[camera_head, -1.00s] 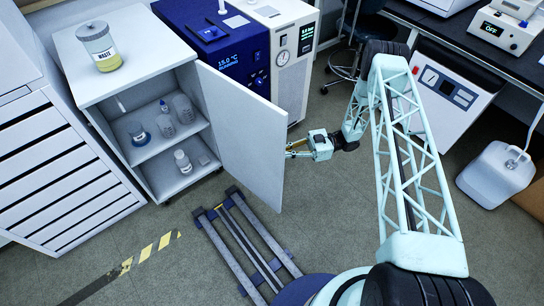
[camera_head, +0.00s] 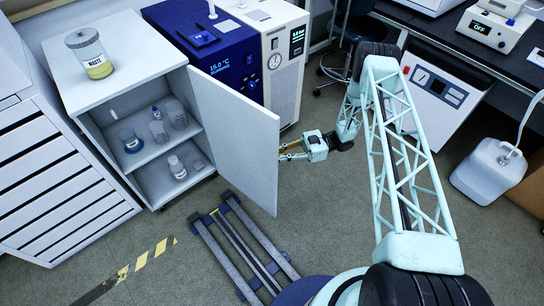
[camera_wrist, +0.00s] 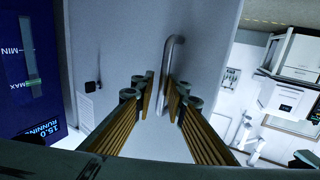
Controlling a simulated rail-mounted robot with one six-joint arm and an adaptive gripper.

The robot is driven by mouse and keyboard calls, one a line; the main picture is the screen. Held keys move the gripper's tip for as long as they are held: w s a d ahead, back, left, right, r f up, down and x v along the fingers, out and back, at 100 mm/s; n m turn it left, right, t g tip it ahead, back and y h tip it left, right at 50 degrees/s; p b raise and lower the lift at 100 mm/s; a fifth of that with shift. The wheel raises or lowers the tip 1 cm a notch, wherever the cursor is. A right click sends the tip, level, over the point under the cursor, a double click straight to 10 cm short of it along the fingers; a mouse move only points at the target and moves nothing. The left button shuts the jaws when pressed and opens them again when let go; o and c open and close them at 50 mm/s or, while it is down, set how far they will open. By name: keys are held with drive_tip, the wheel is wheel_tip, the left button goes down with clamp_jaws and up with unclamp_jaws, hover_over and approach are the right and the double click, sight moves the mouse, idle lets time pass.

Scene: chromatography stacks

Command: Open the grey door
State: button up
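The grey door (camera_head: 237,135) of the white cabinet stands wide open, swung out to the right in the head view. Its outer face fills the middle of the wrist view (camera_wrist: 130,50), with a curved metal bar handle (camera_wrist: 170,70). My gripper (camera_head: 284,151) is at the door's outer side, near its free edge. In the wrist view, my gripper's fingers (camera_wrist: 161,90) are apart, pointing at the door, with the handle's lower end in line with the gap. I cannot tell whether a finger touches the handle, which the door hides in the head view.
The open cabinet (camera_head: 62,62) holds several glass vessels and bottles on its shelves. A waste jar (camera_head: 90,58) stands on top. A blue chiller (camera_head: 225,60) is behind the door. Rails (camera_head: 235,245) run on the floor in front. Floor right of my gripper is clear.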

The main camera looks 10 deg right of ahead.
drive_tip(key=shift+d, duration=0.1)
drive_tip(key=w+d, duration=0.1)
drive_tip(key=d, duration=1)
drive_tip(key=shift+w+d, duration=0.15)
drive_tip(key=shift+d, duration=0.2)
idle(0.5)
